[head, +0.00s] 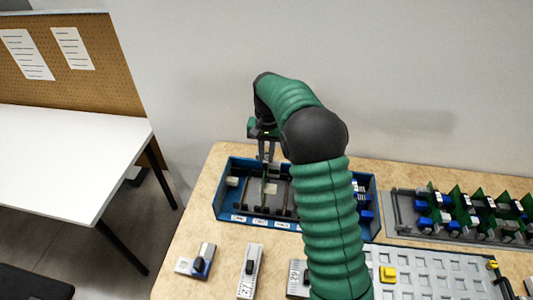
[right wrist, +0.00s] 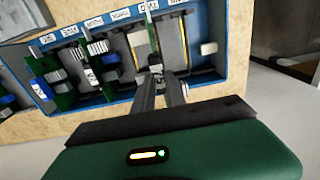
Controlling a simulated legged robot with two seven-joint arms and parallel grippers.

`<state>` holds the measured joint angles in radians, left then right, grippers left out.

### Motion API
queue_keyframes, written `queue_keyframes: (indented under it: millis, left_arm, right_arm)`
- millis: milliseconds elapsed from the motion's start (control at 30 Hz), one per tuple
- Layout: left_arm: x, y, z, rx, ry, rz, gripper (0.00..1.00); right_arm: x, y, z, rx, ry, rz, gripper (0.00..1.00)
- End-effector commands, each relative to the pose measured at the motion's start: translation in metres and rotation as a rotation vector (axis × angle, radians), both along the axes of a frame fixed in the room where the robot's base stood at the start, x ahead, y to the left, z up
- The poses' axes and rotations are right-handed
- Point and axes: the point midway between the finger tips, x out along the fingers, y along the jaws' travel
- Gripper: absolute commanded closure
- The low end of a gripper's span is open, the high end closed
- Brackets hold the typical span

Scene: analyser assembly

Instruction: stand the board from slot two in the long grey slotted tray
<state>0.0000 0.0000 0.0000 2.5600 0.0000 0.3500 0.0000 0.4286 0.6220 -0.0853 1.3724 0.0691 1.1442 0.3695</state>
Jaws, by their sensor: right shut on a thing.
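The blue slotted box (head: 228,206) stands on the table with labels along its front wall. My right gripper (head: 268,166) reaches down into its left half and is shut on a board (head: 269,188). In the right wrist view the fingers (right wrist: 161,84) meet at the board, a thin green edge (right wrist: 150,28) seen nearly end-on and still between the box walls. Its lower part is hidden. The long grey slotted tray (head: 393,212) lies to the right with several green boards standing in it. My left gripper is not in view.
Other boards (right wrist: 98,50) stand in the box, partly hidden by my arm in the head view. A light grey tray (head: 440,280) with a yellow part (head: 388,274) lies at front right. Small grey modules (head: 250,268) lie along the front. A white table (head: 70,160) stands left.

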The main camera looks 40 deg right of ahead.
Motion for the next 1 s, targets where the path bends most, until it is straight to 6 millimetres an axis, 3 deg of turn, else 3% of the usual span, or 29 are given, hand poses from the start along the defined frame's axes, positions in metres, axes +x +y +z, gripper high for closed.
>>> queue_keyframes:
  millis: [1000]
  left_arm:
    - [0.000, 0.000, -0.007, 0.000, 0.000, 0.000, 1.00]
  right_arm:
    - [0.000, 0.000, -0.015, -0.001, -0.001, 0.000, 1.00]
